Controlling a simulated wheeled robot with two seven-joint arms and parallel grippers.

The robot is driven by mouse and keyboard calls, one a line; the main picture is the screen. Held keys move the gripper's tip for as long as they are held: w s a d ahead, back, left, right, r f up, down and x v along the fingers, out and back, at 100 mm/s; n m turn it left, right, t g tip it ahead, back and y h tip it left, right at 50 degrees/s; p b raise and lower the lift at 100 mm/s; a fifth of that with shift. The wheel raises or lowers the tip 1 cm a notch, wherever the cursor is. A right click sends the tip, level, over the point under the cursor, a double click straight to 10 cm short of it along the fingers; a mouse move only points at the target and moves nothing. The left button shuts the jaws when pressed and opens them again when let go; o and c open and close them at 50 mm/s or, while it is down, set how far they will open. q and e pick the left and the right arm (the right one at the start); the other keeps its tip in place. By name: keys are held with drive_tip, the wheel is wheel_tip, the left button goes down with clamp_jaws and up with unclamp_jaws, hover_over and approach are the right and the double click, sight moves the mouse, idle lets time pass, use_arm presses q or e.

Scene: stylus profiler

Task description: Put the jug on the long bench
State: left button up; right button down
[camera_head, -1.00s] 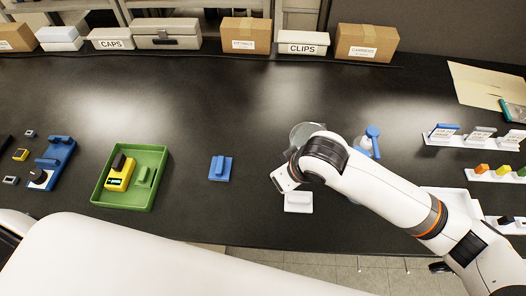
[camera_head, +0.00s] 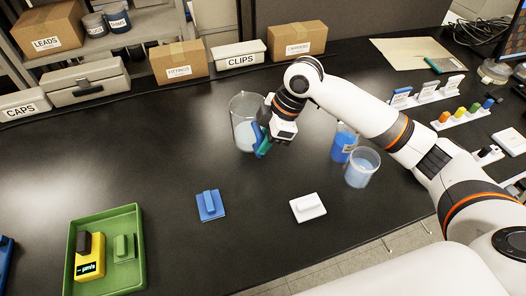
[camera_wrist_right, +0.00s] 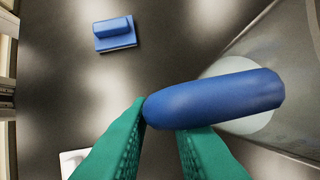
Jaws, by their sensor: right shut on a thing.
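The jug (camera_head: 243,108) is a clear vessel with a pale bottom, standing upright in the middle of the dark long bench (camera_head: 150,165) in the head view. Its blue handle (camera_wrist_right: 215,98) lies across my green fingertips in the right wrist view, with the clear wall to the right. My right gripper (camera_head: 262,148) is at the jug's right side, shut on the handle. The head view does not clearly show whether the jug's base touches the bench or hangs slightly above it. My left gripper is out of view.
A blue-filled vessel (camera_head: 343,145) and a clear beaker (camera_head: 361,167) stand right of the gripper. A blue block (camera_head: 210,205), a white block (camera_head: 308,207) and a green tray (camera_head: 137,262) lie nearer. Boxes line the back. The bench left of the jug is clear.

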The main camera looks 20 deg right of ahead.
drive_tip(key=x, duration=0.3)
drive_tip(key=shift+s+d+f+p, duration=0.1)
drive_tip(key=shift+d+f+p, duration=0.15)
drive_tip(key=shift+f+p, duration=0.15)
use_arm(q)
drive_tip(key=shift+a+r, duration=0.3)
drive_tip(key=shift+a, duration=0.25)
use_arm(e)
drive_tip(key=shift+d+f, duration=0.1)
drive_tip(key=shift+f, duration=0.15)
drive_tip(key=c, duration=1.3)
unclamp_jaws()
drive_tip(key=shift+f, duration=0.1)
drive_tip(key=shift+c, duration=0.2)
